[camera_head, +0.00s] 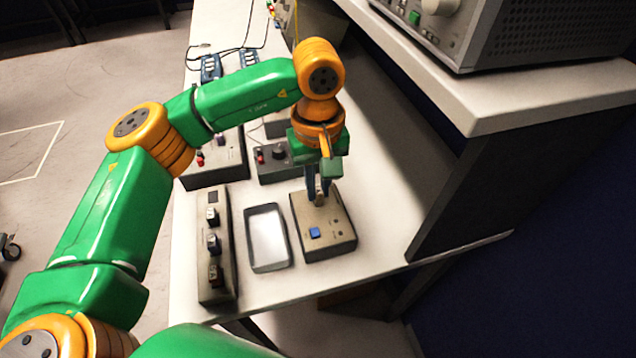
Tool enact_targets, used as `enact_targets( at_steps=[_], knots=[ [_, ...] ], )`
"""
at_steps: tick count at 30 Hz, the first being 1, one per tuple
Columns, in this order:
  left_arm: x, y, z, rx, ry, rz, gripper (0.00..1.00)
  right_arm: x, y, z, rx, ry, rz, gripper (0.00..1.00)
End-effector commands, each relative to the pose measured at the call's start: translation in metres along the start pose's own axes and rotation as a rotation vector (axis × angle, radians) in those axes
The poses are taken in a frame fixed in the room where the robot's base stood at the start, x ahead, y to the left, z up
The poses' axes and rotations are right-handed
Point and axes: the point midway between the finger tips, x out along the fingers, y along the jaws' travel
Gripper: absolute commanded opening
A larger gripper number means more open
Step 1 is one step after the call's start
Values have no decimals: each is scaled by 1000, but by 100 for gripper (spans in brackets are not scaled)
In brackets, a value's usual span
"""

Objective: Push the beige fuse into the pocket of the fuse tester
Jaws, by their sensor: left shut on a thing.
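The fuse tester (337,238) is a beige box with a dark side and a blue button, standing near the front edge of the white table. My left gripper (319,197) points down over the back part of its top. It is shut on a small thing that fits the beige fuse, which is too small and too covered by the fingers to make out. The pocket is hidden under the fingers. I cannot tell whether the fuse is inside the pocket or above it. My right gripper is not in view.
A shallow grey tray (266,238) lies left of the tester. A long box with several switches (216,258) stands further left. Two dark instrument boxes, one with a knob (280,153), stand behind. A raised shelf (500,105) bounds the right side.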

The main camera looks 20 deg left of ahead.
Motion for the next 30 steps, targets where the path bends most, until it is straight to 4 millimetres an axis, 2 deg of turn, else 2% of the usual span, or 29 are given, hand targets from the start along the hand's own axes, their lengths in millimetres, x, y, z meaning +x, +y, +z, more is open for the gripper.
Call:
enact_targets(
  at_steps=[8,9,12,13,22,30],
  knots=[
    [9,0,0,1,-2,-2,0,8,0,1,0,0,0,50],
    [8,0,0,1,-2,-2,21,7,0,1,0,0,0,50],
    [8,0,0,1,-2,-2,48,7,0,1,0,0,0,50],
    [8,0,0,1,-2,-2,51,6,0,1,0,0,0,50],
    [4,0,0,0,-1,0,51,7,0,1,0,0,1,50],
    [-49,1,0,0,1,2,51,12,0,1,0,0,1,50]
  ],
)
